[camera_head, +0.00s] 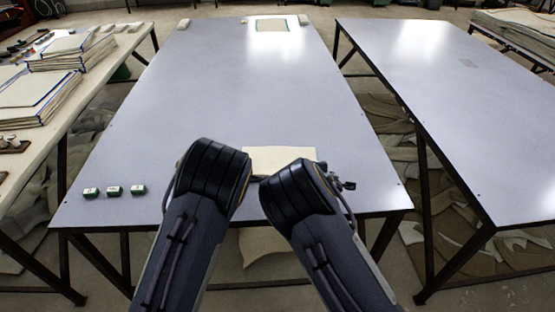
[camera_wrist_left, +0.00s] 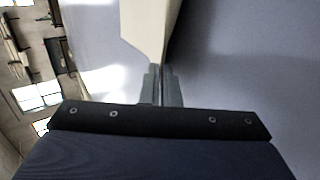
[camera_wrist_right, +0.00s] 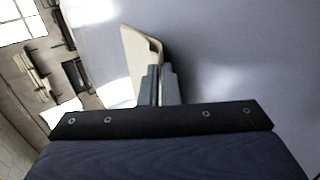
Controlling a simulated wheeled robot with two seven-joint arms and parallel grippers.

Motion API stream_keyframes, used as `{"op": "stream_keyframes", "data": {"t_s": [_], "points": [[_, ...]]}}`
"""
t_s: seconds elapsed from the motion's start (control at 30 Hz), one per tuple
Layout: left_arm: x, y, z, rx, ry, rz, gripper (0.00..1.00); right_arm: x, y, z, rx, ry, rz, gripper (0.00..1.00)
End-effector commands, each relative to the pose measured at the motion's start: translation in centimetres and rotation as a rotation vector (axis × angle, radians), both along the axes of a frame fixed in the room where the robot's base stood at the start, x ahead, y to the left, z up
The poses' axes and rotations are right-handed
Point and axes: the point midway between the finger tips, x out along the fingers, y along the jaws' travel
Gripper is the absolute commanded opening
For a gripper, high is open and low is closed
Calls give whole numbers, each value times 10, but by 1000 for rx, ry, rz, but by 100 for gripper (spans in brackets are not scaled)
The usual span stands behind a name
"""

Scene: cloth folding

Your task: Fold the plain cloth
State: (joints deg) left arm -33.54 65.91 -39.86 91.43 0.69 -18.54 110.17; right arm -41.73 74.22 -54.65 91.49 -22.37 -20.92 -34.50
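The plain cream cloth (camera_head: 279,160) is at the near edge of the middle table, partly hidden behind my two forearms. In the left wrist view, the cloth (camera_wrist_left: 150,28) rises from between the closed fingers of my left gripper (camera_wrist_left: 163,85). In the right wrist view, a folded-looking edge of the cloth (camera_wrist_right: 141,58) runs down to the fingers of my right gripper (camera_wrist_right: 160,85), which are close together on it. Both fingertips are hidden in the head view.
The middle table (camera_head: 255,95) is mostly clear. A green-bordered cloth (camera_head: 270,25) lies at the far end. Stacked cloths (camera_head: 40,95) lie on the left table. A cream piece (camera_head: 262,246) shows below the near edge.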

Motion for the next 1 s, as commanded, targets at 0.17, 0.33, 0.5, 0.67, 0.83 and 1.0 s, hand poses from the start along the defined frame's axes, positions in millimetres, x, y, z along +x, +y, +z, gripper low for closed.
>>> {"op": "stream_keyframes", "data": {"t_s": [0.17, 0.33, 0.5, 0.67, 0.83, 1.0], "points": [[0, 0, 0, 0, -3, 0, 0, 0, 0, 1, 0, -4, 0, 0], [0, 0, 0, 1, -2, -1, 14, 0, 0, 0, 0, -3, 0, 14], [0, 0, 0, 1, -2, -1, 36, 0, 0, 0, 0, -3, 0, 36], [0, 0, 0, 1, -2, -1, 40, 0, 0, 0, -1, -3, 1, 40], [-2, 0, 7, -1, -4, 0, 40, -2, 0, 7, 1, -4, 0, 40], [-11, -1, 31, -3, -4, 0, 40, -11, 1, 32, 4, -5, 1, 40]]}}
